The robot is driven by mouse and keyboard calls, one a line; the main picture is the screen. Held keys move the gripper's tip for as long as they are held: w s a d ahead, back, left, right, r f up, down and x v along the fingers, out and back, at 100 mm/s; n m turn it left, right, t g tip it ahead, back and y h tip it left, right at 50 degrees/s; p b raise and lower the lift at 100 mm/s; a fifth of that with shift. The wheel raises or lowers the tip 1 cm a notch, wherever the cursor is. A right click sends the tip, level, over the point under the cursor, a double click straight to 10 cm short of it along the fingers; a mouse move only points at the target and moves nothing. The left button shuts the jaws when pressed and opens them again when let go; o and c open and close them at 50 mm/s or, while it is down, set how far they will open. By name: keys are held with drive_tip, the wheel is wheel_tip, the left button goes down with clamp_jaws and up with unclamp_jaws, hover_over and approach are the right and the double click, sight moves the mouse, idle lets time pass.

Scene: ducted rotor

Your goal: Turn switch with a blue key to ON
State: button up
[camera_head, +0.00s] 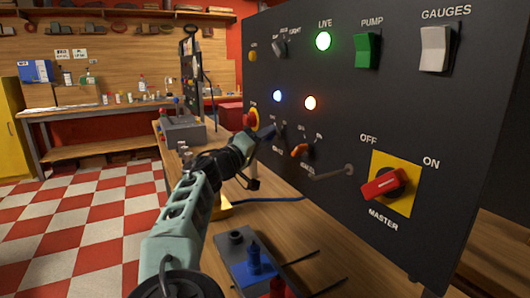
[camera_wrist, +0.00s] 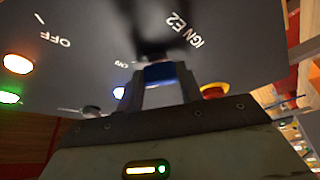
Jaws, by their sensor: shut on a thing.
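The black panel (camera_head: 300,75) stands at the right, with several switches on its face. The switch with the blue key (camera_head: 268,132) is low on the panel's left half, partly hidden by my gripper (camera_head: 256,143). In the wrist view, my gripper (camera_wrist: 160,92) is shut on the blue key (camera_wrist: 160,73). The label there reads IGN E2, and the key sits against the dark switch body.
An orange-key switch (camera_head: 300,149) sits just right of my gripper. A red emergency knob (camera_head: 250,119) is close on the left. A red MASTER handle (camera_head: 383,184) is at lower right. A grey box with a blue part (camera_head: 258,262) stands on the bench below.

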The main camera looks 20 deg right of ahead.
drive_tip(key=shift+f+m+g+h+b, duration=0.1)
drive_tip(key=shift+m+g+h+b, duration=0.2)
drive_tip(key=shift+m+b, duration=0.2)
drive_tip(key=o, duration=1)
drive_tip(key=b+v, duration=0.1)
drive_tip(key=v, duration=1.6)
drive_tip(key=shift+s+a, duration=0.15)
drive_tip(key=shift+s, duration=0.05)
